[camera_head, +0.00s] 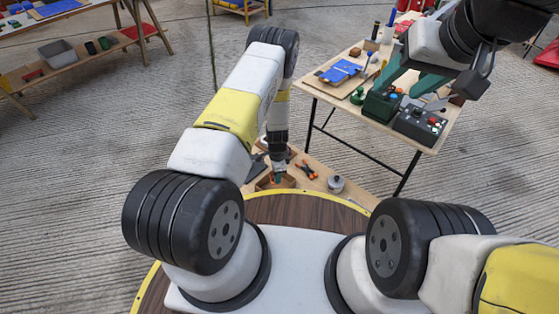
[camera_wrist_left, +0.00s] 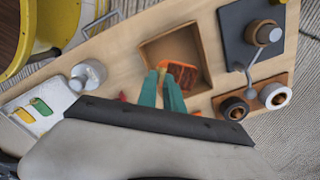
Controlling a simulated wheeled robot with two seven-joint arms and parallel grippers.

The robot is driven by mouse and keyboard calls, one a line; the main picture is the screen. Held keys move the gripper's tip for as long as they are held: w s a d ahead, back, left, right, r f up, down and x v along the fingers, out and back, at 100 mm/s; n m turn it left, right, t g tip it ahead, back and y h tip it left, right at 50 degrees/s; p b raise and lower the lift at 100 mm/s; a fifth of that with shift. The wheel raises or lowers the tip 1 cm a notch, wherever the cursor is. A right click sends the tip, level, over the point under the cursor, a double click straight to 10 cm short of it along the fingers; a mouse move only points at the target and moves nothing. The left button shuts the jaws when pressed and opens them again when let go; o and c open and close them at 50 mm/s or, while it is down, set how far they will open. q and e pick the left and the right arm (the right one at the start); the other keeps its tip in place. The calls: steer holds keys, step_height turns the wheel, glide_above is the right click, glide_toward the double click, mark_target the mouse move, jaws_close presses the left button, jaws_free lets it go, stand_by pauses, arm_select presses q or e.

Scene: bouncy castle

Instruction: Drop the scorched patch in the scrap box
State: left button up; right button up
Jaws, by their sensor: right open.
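The scorched patch (camera_wrist_left: 184,74), orange-red with a darker part, shows in the left wrist view inside the outline of an open wooden box (camera_wrist_left: 203,43), which looks like the scrap box. The box (camera_head: 264,184) also shows low in the head view. My left gripper (camera_wrist_left: 160,74) points down at the box, its teal fingertips close together at the patch's left edge. I cannot tell whether they grip the patch or whether it rests on the box floor. In the head view my left gripper (camera_head: 278,178) is over the box. My right gripper (camera_head: 402,88) is open above the table at right.
The low wooden surface (camera_wrist_left: 122,62) also holds a metal tin (camera_wrist_left: 88,75), a white tray (camera_wrist_left: 40,105), tape rolls (camera_wrist_left: 274,96) and a dark plate (camera_wrist_left: 243,40). Orange-handled pliers (camera_head: 306,169) lie right of the box. A cluttered table (camera_head: 335,92) stands at right.

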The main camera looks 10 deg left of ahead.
arm_select(q)
steer(key=shift+o, duration=1.3)
steer(key=shift+r, duration=3.95)
